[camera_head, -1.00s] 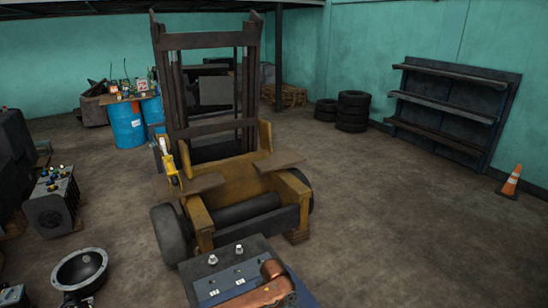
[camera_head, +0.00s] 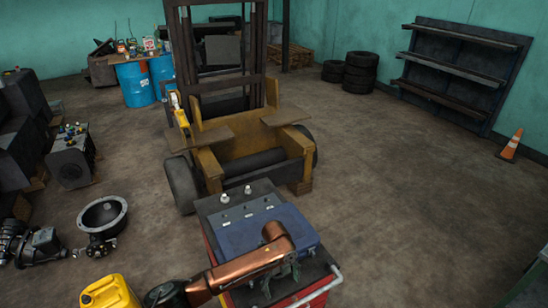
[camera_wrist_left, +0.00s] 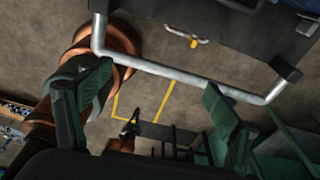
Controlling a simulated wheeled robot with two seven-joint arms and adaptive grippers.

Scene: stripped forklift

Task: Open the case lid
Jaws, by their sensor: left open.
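The blue case (camera_head: 262,230) lies on top of a cart in the head view, with its lid down. Small light latches or fittings show along its far edge. My left arm reaches over the case's near side. My left gripper (camera_head: 283,283) is at the near side of the cart top, close to the case's near edge. In the left wrist view the open fingers of my left gripper (camera_wrist_left: 155,95) are apart, with floor and a silver handle bar (camera_wrist_left: 180,75) showing between them. The case is mostly out of that view. My right gripper is out of sight.
The cart (camera_head: 212,208) has a dark top, red sides and a silver handle at the near right. A yellow canister (camera_head: 108,293) stands at the lower left. The stripped forklift (camera_head: 240,145) stands just behind the cart.

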